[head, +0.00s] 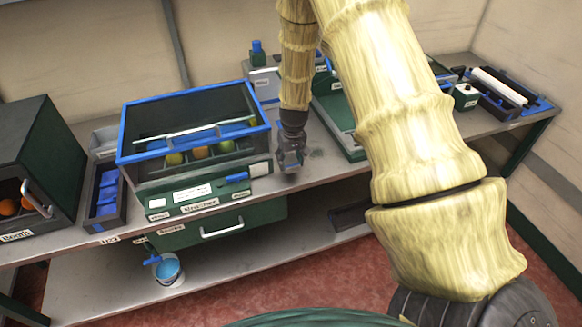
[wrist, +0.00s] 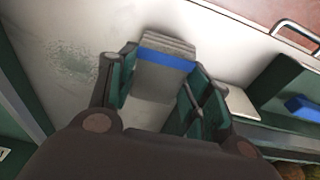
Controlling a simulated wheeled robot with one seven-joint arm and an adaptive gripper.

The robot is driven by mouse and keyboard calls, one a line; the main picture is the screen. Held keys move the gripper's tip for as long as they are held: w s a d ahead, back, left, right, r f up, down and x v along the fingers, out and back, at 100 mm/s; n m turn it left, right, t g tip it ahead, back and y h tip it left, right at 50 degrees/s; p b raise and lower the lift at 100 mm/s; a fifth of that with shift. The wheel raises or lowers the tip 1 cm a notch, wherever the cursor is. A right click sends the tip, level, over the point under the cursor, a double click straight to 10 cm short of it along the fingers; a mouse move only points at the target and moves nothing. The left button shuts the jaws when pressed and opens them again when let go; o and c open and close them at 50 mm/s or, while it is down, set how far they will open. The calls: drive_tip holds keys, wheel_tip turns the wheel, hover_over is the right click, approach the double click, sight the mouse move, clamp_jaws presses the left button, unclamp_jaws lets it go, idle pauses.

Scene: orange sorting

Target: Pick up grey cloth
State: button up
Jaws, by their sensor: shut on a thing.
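The grey cloth (wrist: 163,82) is a folded grey piece with a blue band across it. In the wrist view it sits between the two green-padded fingers of my gripper (wrist: 160,92), which is shut on it. In the head view my gripper (head: 290,157) points down over the grey bench, just right of the blue-rimmed box. There the cloth is small and hard to tell from the fingers. I cannot tell whether the cloth still touches the bench.
The blue-rimmed box (head: 135,158) holds several fruits in compartments. A green drawer with a handle (head: 222,228) hangs below it. A dark green cabinet (head: 42,150) with oranges stands at left. A green device (head: 338,115) stands right of my gripper. A greenish smudge (wrist: 75,62) marks the bench.

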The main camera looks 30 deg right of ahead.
drive_tip(key=s+a+r+b, duration=0.1)
drive_tip(key=s+a+b, duration=0.4)
drive_tip(key=s+a, duration=0.4)
drive_tip(key=a, duration=0.4)
drive_tip(key=shift+r, duration=0.3)
drive_tip(key=shift+a, duration=0.1)
